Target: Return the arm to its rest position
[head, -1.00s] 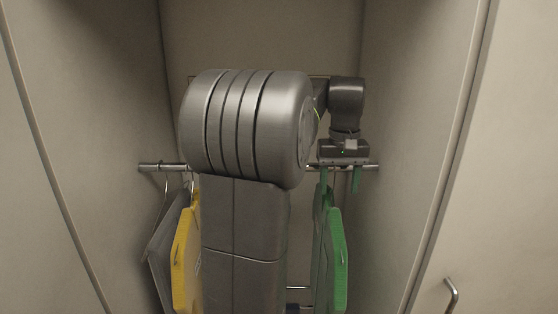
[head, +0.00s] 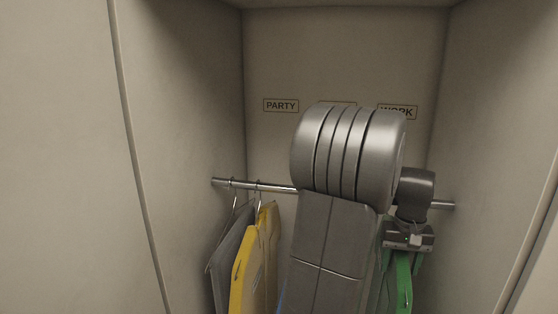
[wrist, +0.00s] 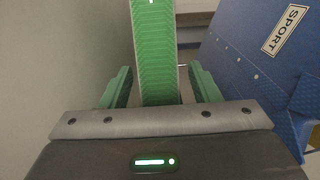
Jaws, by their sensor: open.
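My gripper (head: 408,240) hangs at the end of my arm, at the right side of the closet and just below the rail. In the wrist view its two green fingers (wrist: 160,85) are spread apart and grip nothing. A green hanging item (wrist: 155,40) shows edge-on in the gap between the fingers. I cannot tell whether it lies between them or beyond them. In the head view the green item (head: 404,285) is directly below my gripper, partly hidden. My large grey arm links cover the middle of the closet.
The metal rail (head: 265,187) crosses the closet. A yellow item (head: 252,262) and a grey item (head: 228,250) hang at left. A blue item (wrist: 255,60) labelled SPORT is right of the fingers. PARTY (head: 281,105) and WORK (head: 398,112) labels mark the back wall. Side walls are close.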

